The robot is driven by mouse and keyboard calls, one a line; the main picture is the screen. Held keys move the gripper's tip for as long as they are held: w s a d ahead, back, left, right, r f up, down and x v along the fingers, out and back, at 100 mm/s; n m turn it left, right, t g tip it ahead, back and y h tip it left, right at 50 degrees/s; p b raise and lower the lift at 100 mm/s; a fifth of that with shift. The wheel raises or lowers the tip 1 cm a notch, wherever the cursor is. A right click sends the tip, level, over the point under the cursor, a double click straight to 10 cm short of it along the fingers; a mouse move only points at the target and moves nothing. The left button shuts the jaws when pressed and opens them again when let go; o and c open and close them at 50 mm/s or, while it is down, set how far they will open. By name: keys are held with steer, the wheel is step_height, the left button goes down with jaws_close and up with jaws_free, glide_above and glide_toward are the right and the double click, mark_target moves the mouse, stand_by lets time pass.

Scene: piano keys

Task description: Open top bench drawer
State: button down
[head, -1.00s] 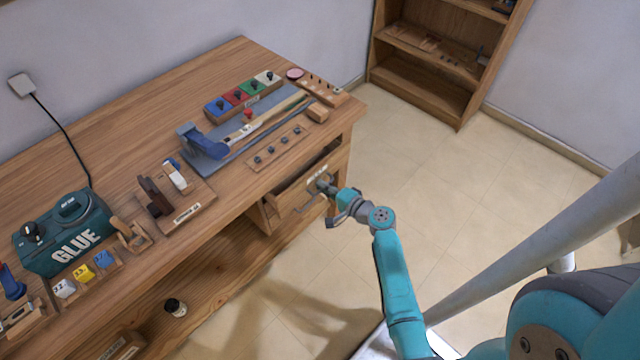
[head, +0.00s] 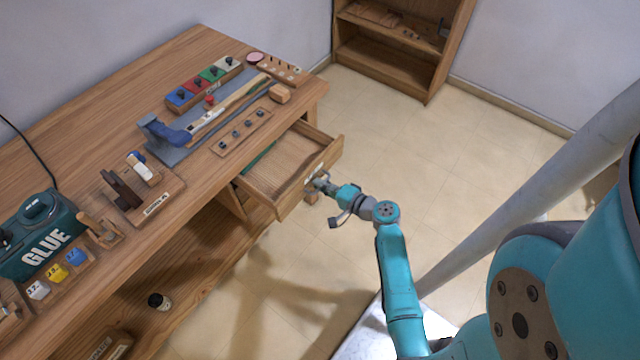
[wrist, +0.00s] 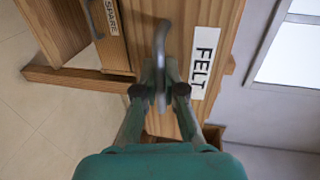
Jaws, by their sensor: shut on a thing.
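The top bench drawer (head: 272,190) stands pulled well out from under the right end of the wooden workbench (head: 215,222). Its inside shows, with a green item (head: 260,156) near the back left. In the wrist view its wooden front (wrist: 205,22) bears a white FELT label (wrist: 204,62) and a curved grey metal handle (wrist: 161,38). My gripper (wrist: 160,82) is shut on this handle, one finger on each side. In the head view my gripper (head: 320,183) is at the drawer front, and the handle is mostly hidden there.
A second front marked SPARE (wrist: 112,18), with its own handle, is beside the FELT front in the wrist view. Tool racks and a glue jug (head: 42,235) stand on the bench top. A bookcase (head: 390,60) is at the back. The floor right of the drawer is clear.

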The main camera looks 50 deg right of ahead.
steer(key=shift+f, duration=0.1)
steer(key=c, duration=1.5)
jaws_free()
steer(key=shift+c, duration=0.2)
steer(key=shift+s, duration=0.1)
steer(key=v, duration=0.7)
steer(key=shift+s, duration=0.2)
steer(key=shift+a, duration=0.1)
